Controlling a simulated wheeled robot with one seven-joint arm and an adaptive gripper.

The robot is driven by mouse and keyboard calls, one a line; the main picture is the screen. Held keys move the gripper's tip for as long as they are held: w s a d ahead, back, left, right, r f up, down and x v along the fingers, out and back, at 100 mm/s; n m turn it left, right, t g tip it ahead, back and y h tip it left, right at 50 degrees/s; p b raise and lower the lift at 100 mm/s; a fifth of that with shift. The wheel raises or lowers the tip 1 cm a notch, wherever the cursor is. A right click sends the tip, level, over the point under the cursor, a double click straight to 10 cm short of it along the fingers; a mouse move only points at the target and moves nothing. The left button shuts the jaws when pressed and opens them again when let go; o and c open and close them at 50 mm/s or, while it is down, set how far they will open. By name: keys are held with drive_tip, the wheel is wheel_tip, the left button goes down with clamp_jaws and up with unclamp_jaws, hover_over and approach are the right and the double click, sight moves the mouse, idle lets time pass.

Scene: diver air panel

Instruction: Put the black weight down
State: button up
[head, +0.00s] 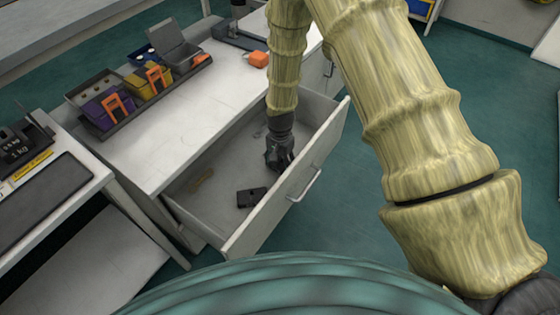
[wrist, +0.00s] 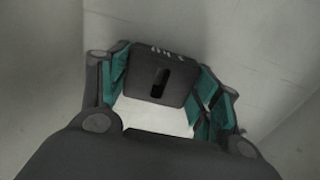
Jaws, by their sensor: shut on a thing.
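The black weight (wrist: 162,75) sits between the fingers in the wrist view. It is a dark block with a slot in its face and small pale marking at its far edge. My gripper (wrist: 155,88) is shut on it, with teal pads at both sides. In the head view my gripper (head: 279,160) points down into the open drawer (head: 225,160), near its front wall. The weight is hard to tell from the dark fingers there, and its gap to the drawer floor cannot be judged.
A flat black piece with a hole (head: 251,197) lies in the drawer, beside my gripper. The counter holds a tray (head: 105,130) of coloured boxes and an orange block (head: 258,59). Black weights (head: 18,148) stand on the left table.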

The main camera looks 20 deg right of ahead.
sight(280, 162)
drive_tip(key=o, duration=1.9)
drive_tip(key=shift+f, duration=0.15)
drive_tip(key=shift+c, duration=0.2)
wheel_tip(280, 162, up, 12)
drive_tip(key=p, duration=0.3)
